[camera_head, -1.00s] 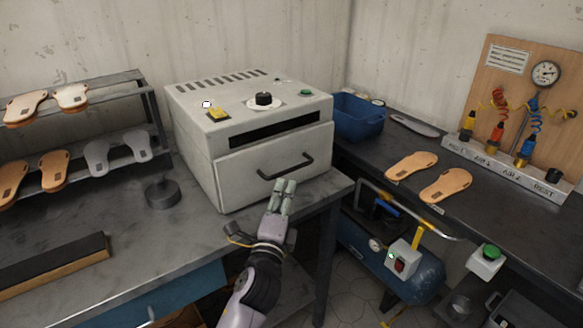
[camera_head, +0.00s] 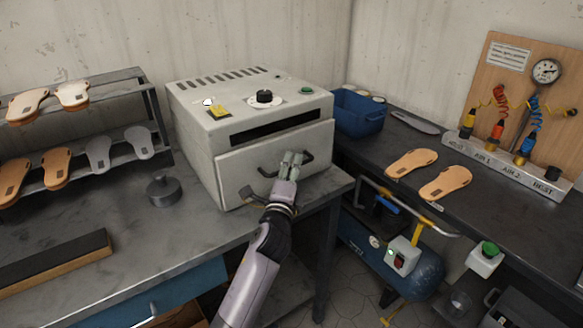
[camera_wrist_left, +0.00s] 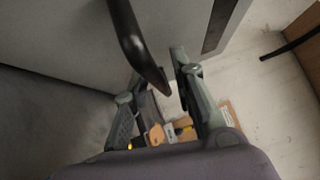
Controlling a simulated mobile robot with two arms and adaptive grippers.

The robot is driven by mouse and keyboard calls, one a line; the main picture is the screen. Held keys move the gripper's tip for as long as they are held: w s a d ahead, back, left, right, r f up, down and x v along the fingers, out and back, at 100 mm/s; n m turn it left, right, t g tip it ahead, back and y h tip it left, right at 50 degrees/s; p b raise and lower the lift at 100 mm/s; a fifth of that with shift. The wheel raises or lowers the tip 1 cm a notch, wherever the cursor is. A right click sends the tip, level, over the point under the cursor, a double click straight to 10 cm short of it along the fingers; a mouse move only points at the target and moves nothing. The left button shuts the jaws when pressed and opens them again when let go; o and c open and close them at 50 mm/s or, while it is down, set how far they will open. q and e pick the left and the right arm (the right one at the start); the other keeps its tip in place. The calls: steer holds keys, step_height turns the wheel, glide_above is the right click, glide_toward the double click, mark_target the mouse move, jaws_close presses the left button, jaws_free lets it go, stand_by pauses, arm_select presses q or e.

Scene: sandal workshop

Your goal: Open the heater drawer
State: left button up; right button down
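The heater (camera_head: 193,130) is a pale grey box on the left workbench, with vents, a black knob and buttons on top. Its drawer front (camera_head: 235,172) is closed, below a dark slot. A black bar handle (camera_head: 308,157) crosses the drawer front; its middle is hidden behind my left gripper (camera_head: 292,157). In the left wrist view, the black handle (camera_wrist_left: 130,35) reaches down between the two fingers of my left gripper (camera_wrist_left: 158,66). The fingers are apart, with a visible gap around the bar. My right gripper is not in view.
A round grey weight (camera_head: 164,191) stands left of the heater. A rack (camera_head: 150,104) of sandals is at far left. A blue bin (camera_head: 358,115) and soles (camera_head: 411,162) lie on the right bench. A blue compressor (camera_head: 427,272) sits below. The floor before the heater shows partly.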

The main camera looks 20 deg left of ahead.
arm_select(q)
jaws_close()
stand_by(0.6)
